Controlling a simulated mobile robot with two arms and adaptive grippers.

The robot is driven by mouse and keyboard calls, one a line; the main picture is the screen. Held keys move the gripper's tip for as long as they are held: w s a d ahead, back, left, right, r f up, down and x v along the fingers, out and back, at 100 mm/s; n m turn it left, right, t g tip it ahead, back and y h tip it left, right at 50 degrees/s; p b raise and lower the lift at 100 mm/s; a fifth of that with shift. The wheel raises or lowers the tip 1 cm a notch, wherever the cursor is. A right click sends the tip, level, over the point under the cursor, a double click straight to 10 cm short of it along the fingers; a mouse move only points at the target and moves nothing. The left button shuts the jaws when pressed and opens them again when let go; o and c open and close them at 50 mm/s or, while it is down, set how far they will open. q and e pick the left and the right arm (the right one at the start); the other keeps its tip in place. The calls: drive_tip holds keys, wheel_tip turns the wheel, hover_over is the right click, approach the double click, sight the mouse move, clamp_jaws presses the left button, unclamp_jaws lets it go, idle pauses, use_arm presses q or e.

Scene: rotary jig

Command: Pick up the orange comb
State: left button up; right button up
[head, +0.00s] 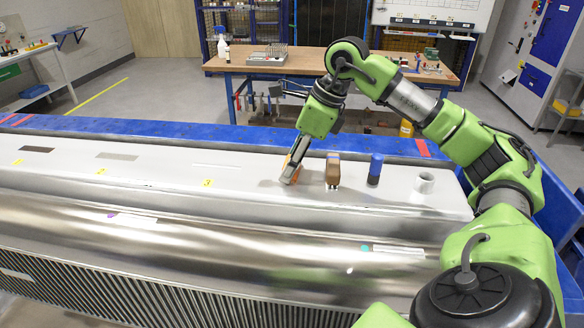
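The orange comb (296,178) shows only as small orange parts beside and behind the grey fingers of my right gripper (291,172). Most of the comb is hidden by the fingers. My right gripper points down at the pale top of the jig, with its fingertips low, close to the surface and at the comb. I cannot tell whether the fingers are closed on the comb or only around it. My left gripper is not in view.
Right of the gripper stand a brown object (333,170), a blue cylinder (375,168) and a white mug (424,183) in a row. The jig top (240,185) left of the gripper is mostly clear. A wooden workbench (300,64) stands behind the blue frame.

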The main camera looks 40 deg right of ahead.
drive_tip(key=shift+r, duration=0.1)
drive_tip(key=shift+r, duration=0.5)
wheel_tip(320, 180, up, 2)
drive_tip(key=shift+w+r, duration=0.1)
drive_tip(key=shift+r, duration=0.1)
drive_tip(key=s+d+r+b, duration=0.1)
drive_tip(key=s+d+r, duration=0.1)
drive_tip(key=s+r, duration=0.2)
drive_tip(key=s+d+r+b, duration=0.1)
drive_tip(key=s+d+r, duration=0.2)
drive_tip(key=s, duration=0.6)
wheel_tip(320, 180, up, 2)
drive_tip(key=shift+d+r, duration=0.25)
drive_tip(key=shift+d, duration=0.05)
drive_tip(key=shift+o, duration=1.1)
drive_tip(key=shift+c, duration=0.5)
